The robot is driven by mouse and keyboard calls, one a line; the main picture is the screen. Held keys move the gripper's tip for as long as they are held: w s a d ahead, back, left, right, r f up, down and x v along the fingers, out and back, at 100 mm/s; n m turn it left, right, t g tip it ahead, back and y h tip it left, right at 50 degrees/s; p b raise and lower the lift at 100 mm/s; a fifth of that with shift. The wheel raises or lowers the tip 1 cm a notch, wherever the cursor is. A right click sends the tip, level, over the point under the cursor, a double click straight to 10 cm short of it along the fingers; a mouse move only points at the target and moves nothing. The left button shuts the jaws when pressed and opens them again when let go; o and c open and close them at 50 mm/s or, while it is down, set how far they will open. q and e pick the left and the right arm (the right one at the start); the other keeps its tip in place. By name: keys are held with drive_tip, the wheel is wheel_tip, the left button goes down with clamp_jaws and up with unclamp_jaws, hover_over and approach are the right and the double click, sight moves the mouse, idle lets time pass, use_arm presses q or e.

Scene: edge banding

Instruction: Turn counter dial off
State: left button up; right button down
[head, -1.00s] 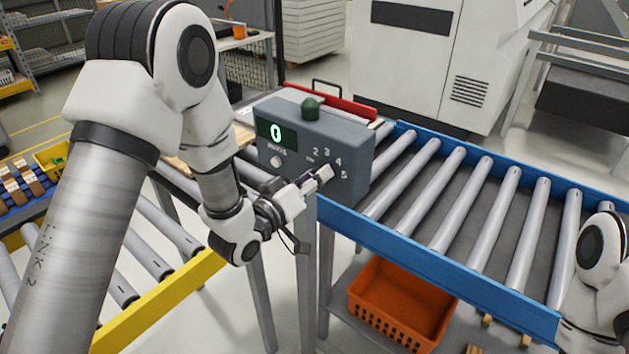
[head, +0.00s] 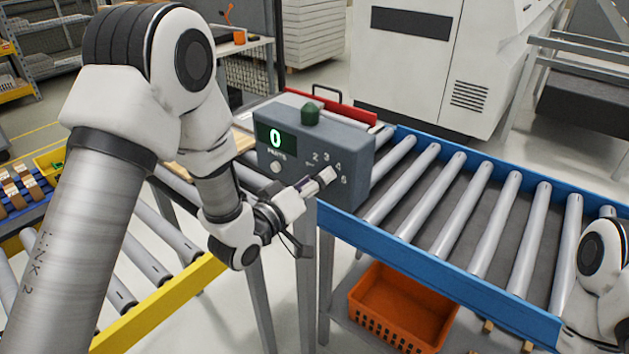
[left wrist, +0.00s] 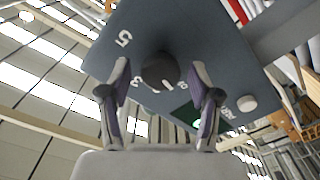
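The grey counter box (head: 357,150) stands by the roller conveyor. Its green display (head: 276,138) reads 0, and the numbers 2 to 5 ring the dial area. My left gripper (head: 327,178) is at the front of the box and hides the dial in the head view. In the left wrist view the dark round dial (left wrist: 160,70) lies between the open fingers of my left gripper (left wrist: 160,75), with a visible gap on each side. The dial's pointer position is unclear. My right gripper is out of view; only part of that arm shows.
A green button (head: 310,115) is on top of the box, and a pale round button (head: 276,166) is on its front. A blue-railed conveyor (head: 440,262) runs right. An orange crate (head: 400,312) sits below it. A yellow-railed conveyor (head: 165,300) is at left.

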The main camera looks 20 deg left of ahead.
use_arm(q)
drive_tip(key=v, duration=0.7)
drive_tip(key=shift+s, duration=0.25)
drive_tip(key=s+f+g+y+b, duration=0.1)
drive_tip(key=s+f+g, duration=0.25)
drive_tip(key=f, duration=0.85)
drive_tip(key=s+f+g+y+b, duration=0.1)
drive_tip(key=s+f+g+b, duration=0.3)
drive_tip(key=f, duration=0.9)
drive_tip(key=s+a+f+m+g+y, duration=0.2)
drive_tip(key=s+f+g, duration=0.2)
drive_tip(key=s+f, duration=0.3)
drive_tip(key=s+a+f+m+g+y+p, duration=0.1)
drive_tip(key=s+f+g, duration=0.4)
drive_tip(key=s, duration=0.8)
drive_tip(key=shift+a+f+m+y+p, duration=0.35)
drive_tip(key=shift+a+f+y, duration=0.35)
drive_tip(key=shift+f, duration=0.25)
